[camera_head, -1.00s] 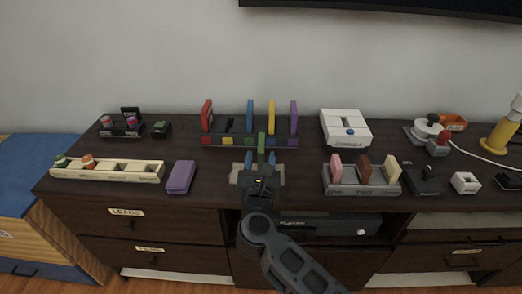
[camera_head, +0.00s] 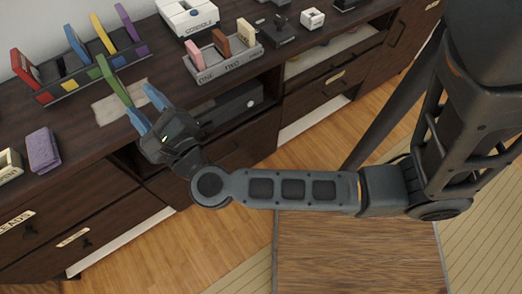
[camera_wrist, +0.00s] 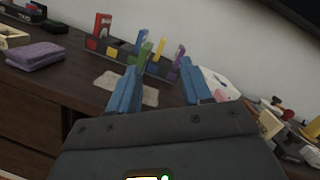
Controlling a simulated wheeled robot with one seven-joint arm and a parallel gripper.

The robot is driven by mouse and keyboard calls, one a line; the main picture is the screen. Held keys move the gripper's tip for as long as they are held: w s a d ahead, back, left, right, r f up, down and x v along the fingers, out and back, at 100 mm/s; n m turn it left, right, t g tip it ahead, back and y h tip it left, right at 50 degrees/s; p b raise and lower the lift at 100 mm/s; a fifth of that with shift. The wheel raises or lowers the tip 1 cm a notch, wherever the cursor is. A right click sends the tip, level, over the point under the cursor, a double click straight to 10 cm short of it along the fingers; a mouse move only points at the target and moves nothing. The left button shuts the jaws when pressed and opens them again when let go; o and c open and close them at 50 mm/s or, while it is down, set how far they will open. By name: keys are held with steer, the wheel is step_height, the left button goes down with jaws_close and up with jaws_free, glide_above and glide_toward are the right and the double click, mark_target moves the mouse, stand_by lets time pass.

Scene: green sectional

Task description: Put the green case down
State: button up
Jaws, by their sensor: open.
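The green case (camera_head: 113,80) is a thin tilted slab in the head view. Its upper end overlaps the front of a dark rack (camera_head: 70,90), and its lower end is near my fingertips. In the wrist view the green case (camera_wrist: 144,57) shows beyond my fingers, in front of or at the rack, between a blue and a yellow case. I cannot tell what it rests on. My gripper (camera_head: 143,103) has its blue fingers spread apart, and it also shows in the wrist view (camera_wrist: 162,78) with nothing clamped between them.
A beige mat (camera_head: 104,111) lies in front of the rack. The rack holds red (camera_head: 25,70), blue, yellow and purple cases. A purple cloth-like block (camera_head: 43,150) lies left. A grey labelled holder (camera_head: 222,66) and a white console (camera_head: 190,17) stand right. The dresser's front edge is close.

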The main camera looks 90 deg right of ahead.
steer(key=s+a+r+m+y, duration=0.1)
steer(key=s+a+m+y, duration=0.2)
steer(key=s+m, duration=0.5)
steer(key=s+a+m+y, duration=0.4)
steer(key=s+m+y, duration=0.2)
steer(key=m, duration=0.8)
steer(key=s+a+r+m+y, duration=0.1)
steer(key=s+a+m+y, duration=0.3)
steer(key=s+m, duration=0.5)
steer(key=m, duration=0.2)
steer(key=shift+s+a+r+m+t+y, duration=0.2)
steer(key=shift+s+r+m+t+y, duration=0.1)
steer(key=shift+r+m+y, duration=0.1)
